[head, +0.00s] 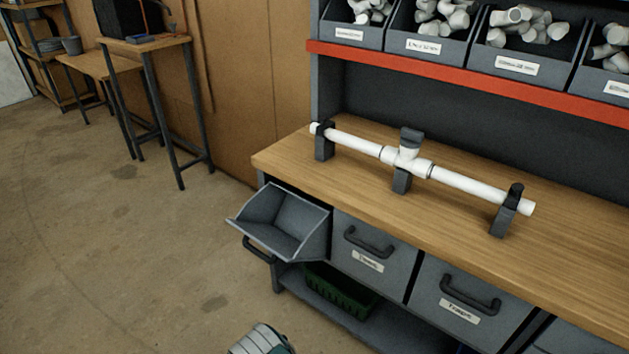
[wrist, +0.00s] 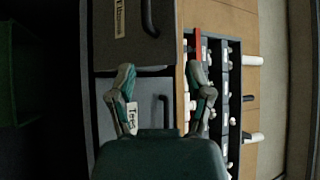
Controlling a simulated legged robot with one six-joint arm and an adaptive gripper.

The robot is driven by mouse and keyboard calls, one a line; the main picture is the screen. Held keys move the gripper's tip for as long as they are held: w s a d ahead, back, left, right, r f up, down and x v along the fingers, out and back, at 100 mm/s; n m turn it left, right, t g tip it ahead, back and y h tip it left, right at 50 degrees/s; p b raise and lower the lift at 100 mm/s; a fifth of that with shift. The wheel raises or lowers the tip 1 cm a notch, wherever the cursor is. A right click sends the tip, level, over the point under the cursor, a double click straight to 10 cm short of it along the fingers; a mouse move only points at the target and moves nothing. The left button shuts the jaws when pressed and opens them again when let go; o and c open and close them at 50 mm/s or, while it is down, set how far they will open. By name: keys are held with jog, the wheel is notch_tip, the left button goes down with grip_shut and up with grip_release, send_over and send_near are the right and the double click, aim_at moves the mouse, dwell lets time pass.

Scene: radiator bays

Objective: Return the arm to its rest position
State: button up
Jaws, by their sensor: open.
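My gripper (wrist: 164,100) shows in the wrist view with its two fingers spread apart and nothing between them. It faces the grey drawer fronts (wrist: 125,30) and the wooden bench edge, apart from them as far as I can tell. In the head view, a rounded grey and green part (head: 259,340) at the bottom edge seems to be part of my arm; the fingers do not show there. A white pipe with a tee fitting (head: 408,160) lies across dark holders on the wooden workbench (head: 290,160).
A tilted-out grey bin (head: 283,222) hangs open at the bench's left end, beside two shut drawers (head: 367,252). A green crate (head: 340,288) sits on the low shelf. Bins of white fittings (head: 437,35) stand above a red rail (head: 450,80). The floor at left (head: 120,250) is clear.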

jog(key=w+r+n+g+h, duration=0.15)
jog(key=w+r+g, duration=0.25)
jog(key=w+r, duration=1.2)
jog(key=s+d+r+n+g, duration=0.15)
jog(key=d+r, duration=0.35)
jog(key=r, duration=0.5)
jog(key=s+d+r+n+g, duration=0.15)
jog(key=d+r, duration=0.25)
jog(key=r, duration=0.7)
jog(key=s+d+r+n+g, duration=0.4)
jog(key=s+d+r+n, duration=0.1)
jog(key=s+d+r, duration=0.7)
jog(key=s+d+n+g+h, duration=0.1)
jog(key=s+d, duration=0.4)
jog(key=s, duration=0.6)
jog(key=s+d+n+g+h, duration=0.1)
jog(key=s+d+g, duration=0.2)
jog(key=s, duration=0.9)
jog(key=shift+s+d+n, duration=0.25)
jog(key=shift+d+n, duration=0.1)
jog(key=shift+d, duration=0.75)
jog(key=o, duration=0.5)
jog(key=shift+s+d+f, duration=0.1)
jog(key=shift+s+f, duration=0.1)
jog(key=shift+s, duration=0.25)
jog(key=shift+w, duration=0.1)
